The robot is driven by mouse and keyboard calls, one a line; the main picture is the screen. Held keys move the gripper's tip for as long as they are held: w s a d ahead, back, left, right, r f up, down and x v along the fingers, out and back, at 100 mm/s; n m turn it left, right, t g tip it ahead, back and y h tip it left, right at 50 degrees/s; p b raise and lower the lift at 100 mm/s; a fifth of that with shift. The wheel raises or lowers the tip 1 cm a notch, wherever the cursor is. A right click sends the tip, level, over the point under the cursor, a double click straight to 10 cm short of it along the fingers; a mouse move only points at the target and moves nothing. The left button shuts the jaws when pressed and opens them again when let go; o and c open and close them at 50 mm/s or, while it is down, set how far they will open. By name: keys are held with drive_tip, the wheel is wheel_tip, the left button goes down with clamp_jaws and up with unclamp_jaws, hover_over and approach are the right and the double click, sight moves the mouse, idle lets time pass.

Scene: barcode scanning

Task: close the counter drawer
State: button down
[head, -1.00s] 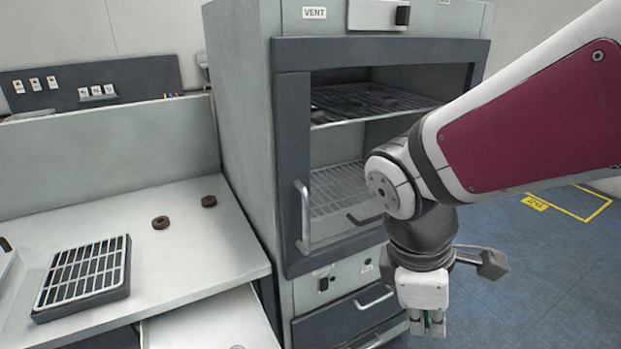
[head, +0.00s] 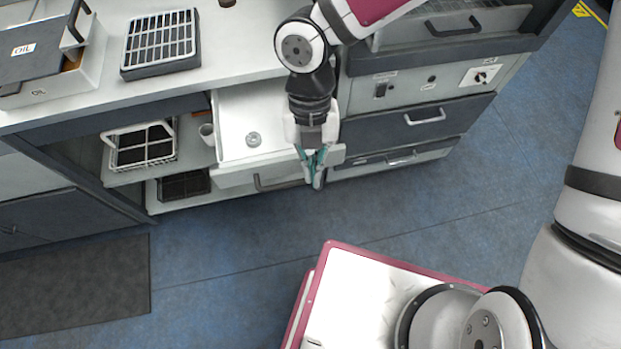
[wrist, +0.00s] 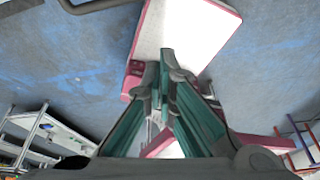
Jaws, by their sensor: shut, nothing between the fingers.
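The counter drawer (head: 234,115) is pulled out from under the counter in the head view, white inside, with a small round grey item (head: 253,139) lying in it. Its front (head: 232,179) has a dark bar handle (head: 275,184). My gripper (head: 317,184) points down at the right end of the drawer front, its teal fingers together and empty. It overlaps that end in the picture; I cannot tell whether it touches. In the wrist view the fingers (wrist: 166,60) are seen close up, and a dark bar (wrist: 90,6) shows at the top left edge.
The counter top holds a black slatted tray (head: 161,42) and an oil box (head: 45,60). The dark-fronted cabinet drawers (head: 415,122) are at right. Blue floor in front is clear up to my base.

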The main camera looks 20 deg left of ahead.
drive_tip(key=a+x, duration=0.1)
drive_tip(key=x, duration=0.9)
drive_tip(key=shift+w+a+r+p, duration=0.1)
drive_tip(key=shift+w+a+p, duration=0.15)
drive_tip(key=shift+w, duration=0.65)
drive_tip(key=shift+w+a+r+p, duration=0.15)
drive_tip(key=shift+w+p, duration=0.15)
drive_tip(key=shift+w, duration=0.55)
drive_tip(key=shift+f, duration=0.1)
drive_tip(key=shift+w, duration=0.1)
